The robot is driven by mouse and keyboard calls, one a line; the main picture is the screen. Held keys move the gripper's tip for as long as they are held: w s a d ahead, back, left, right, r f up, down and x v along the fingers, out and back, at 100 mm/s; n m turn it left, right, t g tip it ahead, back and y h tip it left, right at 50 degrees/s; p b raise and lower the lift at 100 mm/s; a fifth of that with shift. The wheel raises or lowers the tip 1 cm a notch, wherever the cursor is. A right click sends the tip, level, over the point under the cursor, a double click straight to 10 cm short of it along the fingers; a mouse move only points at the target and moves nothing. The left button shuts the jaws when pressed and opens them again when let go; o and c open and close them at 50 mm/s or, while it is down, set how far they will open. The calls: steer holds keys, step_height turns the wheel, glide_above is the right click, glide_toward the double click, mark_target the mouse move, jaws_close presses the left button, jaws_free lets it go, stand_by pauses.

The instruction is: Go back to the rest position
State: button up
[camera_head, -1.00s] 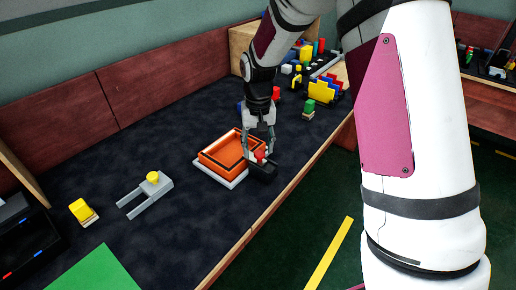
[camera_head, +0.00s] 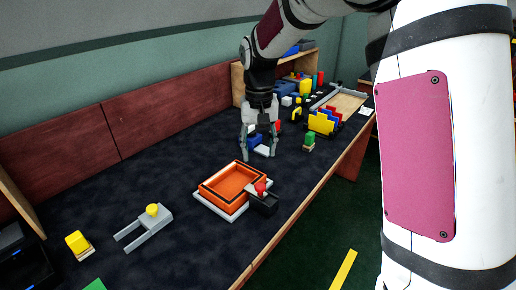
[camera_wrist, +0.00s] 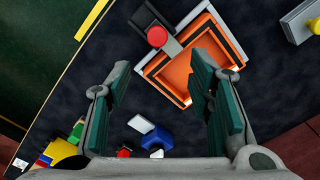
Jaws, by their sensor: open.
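The orange tray (camera_head: 204,192) sits on a light grey base. A black block with a red knob (camera_head: 261,188) stands at the tray's right edge. The red knob also shows in the wrist view (camera_wrist: 157,36). A blue and white object (camera_head: 262,151) lies behind my gripper and is partly hidden by it.
A grey fork-shaped piece with a yellow knob (camera_head: 153,211) and a yellow block (camera_head: 77,242) lie at the left. A green block (camera_head: 309,138) and a rack of coloured plates (camera_head: 323,121) stand at the right.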

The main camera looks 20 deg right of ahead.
steer(key=s+d+r+n+t+p, duration=0.15)
steer(key=s+r+p, duration=0.25)
steer(key=s+r, duration=0.7)
steer(key=s+d+r+t+p, duration=0.1)
steer(key=s+r+t+p, duration=0.15)
steer(key=s+r, duration=0.8)
steer(key=s+f+p, duration=0.2)
steer(key=s+p, duration=0.1)
steer(key=s, duration=1.1)
steer(key=shift+d+f, duration=0.15)
steer(key=shift+f, duration=0.2)
